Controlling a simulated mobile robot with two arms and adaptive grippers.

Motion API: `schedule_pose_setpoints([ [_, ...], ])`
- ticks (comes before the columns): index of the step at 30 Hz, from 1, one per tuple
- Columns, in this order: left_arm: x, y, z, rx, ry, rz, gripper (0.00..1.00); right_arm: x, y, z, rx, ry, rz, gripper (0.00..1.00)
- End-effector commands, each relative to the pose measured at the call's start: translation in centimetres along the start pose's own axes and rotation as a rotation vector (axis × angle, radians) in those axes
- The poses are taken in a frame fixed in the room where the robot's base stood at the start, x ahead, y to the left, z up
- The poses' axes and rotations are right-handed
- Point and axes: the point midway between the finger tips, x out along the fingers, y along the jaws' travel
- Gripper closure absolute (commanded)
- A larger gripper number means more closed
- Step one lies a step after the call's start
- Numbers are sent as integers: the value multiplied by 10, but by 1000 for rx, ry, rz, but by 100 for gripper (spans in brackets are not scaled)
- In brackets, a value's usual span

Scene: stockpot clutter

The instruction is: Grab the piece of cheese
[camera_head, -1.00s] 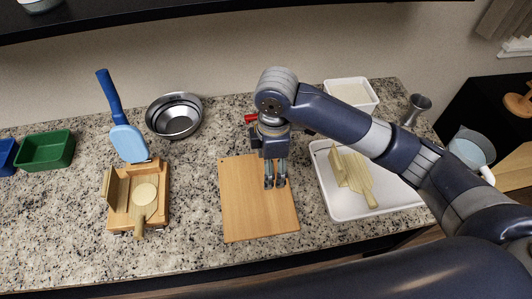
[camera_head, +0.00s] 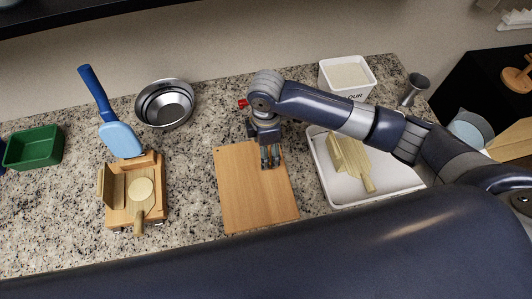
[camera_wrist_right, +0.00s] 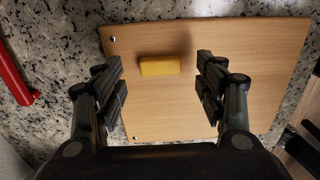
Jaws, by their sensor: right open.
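The piece of cheese (camera_wrist_right: 160,67) is a small yellow block lying on the wooden cutting board (camera_head: 250,205). In the right wrist view it sits between the two open fingers of my right gripper (camera_wrist_right: 160,85), nearer the left finger and a little beyond the fingertips' middle. Neither finger visibly touches it. In the head view my right gripper (camera_head: 270,163) points down over the board's upper right part and hides the cheese. The board also shows in the right wrist view (camera_wrist_right: 250,45). My left gripper is not in view.
A white tray (camera_head: 345,188) with a wooden tool stands right of the board. A metal bowl (camera_head: 165,103) and white container (camera_head: 346,77) stand behind. A red object (camera_wrist_right: 12,80) lies beside the board.

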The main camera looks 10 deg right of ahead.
Motion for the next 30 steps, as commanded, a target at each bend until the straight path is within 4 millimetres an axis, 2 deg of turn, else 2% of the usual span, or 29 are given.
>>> schedule_pose_setpoints([
  [3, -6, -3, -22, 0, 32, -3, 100, 15, 0, 0, 1, 0, -3, 35],
  [6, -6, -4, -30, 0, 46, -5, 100, 22, 0, 0, -1, -1, -1, 35],
  [12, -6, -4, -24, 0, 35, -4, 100, 23, 0, 0, -2, 0, 1, 35],
  [13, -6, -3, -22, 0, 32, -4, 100, 23, 0, 0, -1, 0, 1, 37],
  [15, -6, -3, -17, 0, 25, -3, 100, 23, 0, 0, -1, 0, 1, 53],
  [18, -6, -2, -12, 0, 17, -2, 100, 23, 0, 0, -1, 0, 1, 71],
  [30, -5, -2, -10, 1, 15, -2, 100, 21, 0, 0, -1, 1, 1, 71],
])
